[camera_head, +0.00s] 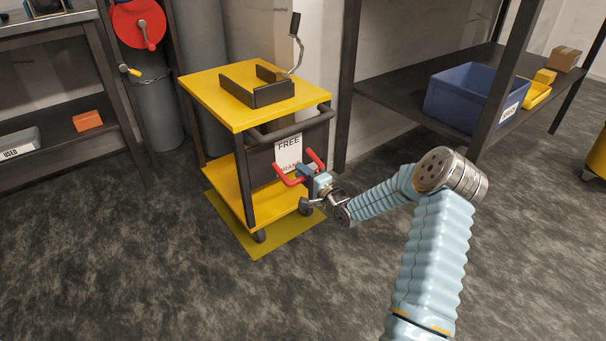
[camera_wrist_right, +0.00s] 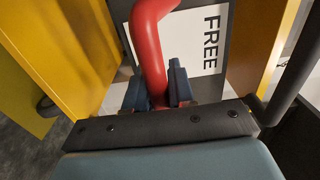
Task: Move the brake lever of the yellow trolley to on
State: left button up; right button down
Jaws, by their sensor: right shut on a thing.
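The yellow trolley (camera_head: 224,96) stands left of centre in the head view. Its red brake lever (camera_head: 285,180) is at the handle end, low in front of a white sign (camera_head: 289,145) reading FREE, with red lettering below that is partly hidden. My right gripper (camera_head: 304,171) is shut on the lever. In the right wrist view the curved red lever (camera_wrist_right: 149,45) runs down between the dark blue fingers (camera_wrist_right: 158,88), with FREE on the sign (camera_wrist_right: 207,38) beside it. My left gripper is out of view.
A dark rail (camera_head: 290,128) spans the trolley above the lever. The trolley stands on a yellow floor patch (camera_head: 268,243). A shelf (camera_head: 400,102) with a blue bin (camera_head: 465,98) is at right. The floor in front is clear.

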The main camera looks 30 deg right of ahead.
jog(key=c, duration=1.1)
grip_release()
jog(key=shift+o, duration=0.2)
jog(key=s+d+p, duration=0.1)
jog(key=s+p, duration=0.1)
jog(key=s, duration=1.2)
jog(key=shift+w+f, duration=0.1)
